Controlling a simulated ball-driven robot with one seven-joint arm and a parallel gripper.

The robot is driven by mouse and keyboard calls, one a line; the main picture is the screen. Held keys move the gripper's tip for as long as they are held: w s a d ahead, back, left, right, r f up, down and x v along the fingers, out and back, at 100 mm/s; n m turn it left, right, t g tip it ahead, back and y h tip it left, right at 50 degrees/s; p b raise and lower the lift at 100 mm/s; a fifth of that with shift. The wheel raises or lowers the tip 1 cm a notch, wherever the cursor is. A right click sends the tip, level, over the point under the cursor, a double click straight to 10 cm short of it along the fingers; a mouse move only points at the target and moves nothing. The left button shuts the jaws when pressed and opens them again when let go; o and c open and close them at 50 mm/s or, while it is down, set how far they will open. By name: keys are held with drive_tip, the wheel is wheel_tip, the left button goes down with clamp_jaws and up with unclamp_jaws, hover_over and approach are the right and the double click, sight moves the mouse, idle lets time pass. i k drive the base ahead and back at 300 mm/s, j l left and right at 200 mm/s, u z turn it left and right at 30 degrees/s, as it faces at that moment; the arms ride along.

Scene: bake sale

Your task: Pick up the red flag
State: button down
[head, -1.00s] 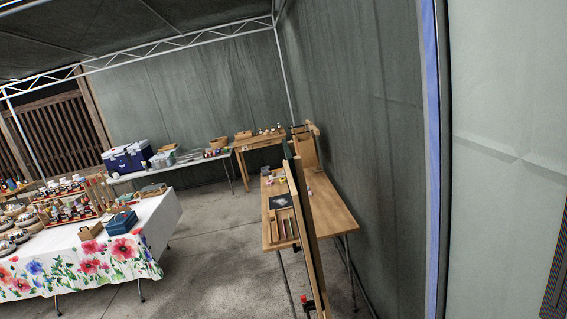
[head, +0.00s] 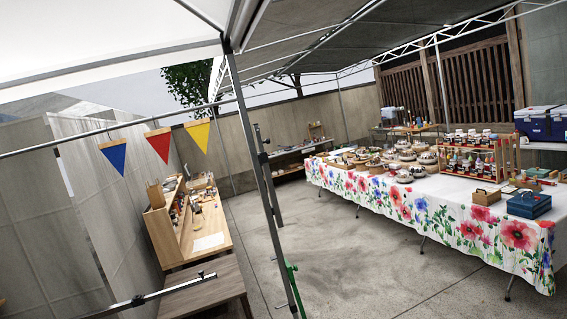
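The red flag (head: 160,145) is a downward-pointing triangle with a light wooden top strip. It hangs from a horizontal metal bar (head: 80,142) at the left of the head view. A blue flag (head: 112,156) hangs to its left and a yellow flag (head: 198,135) to its right, each with a similar strip. The three flags are apart from each other. My gripper does not show in the head view, so I cannot see whether it is open or shut.
A metal canopy post (head: 262,170) stands right of the flags. A wooden bench (head: 205,285) and a wooden work table (head: 215,225) are below them. A long table with a floral cloth (head: 450,225) fills the right. Concrete floor (head: 350,262) lies clear between.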

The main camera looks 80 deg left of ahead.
sight(159, 139)
drive_tip(key=u, duration=3)
drive_tip(key=i+z, duration=0.2)
drive_tip(key=z, duration=0.3)
drive_tip(key=i+j+z, duration=0.2)
drive_tip(key=z, duration=0.25)
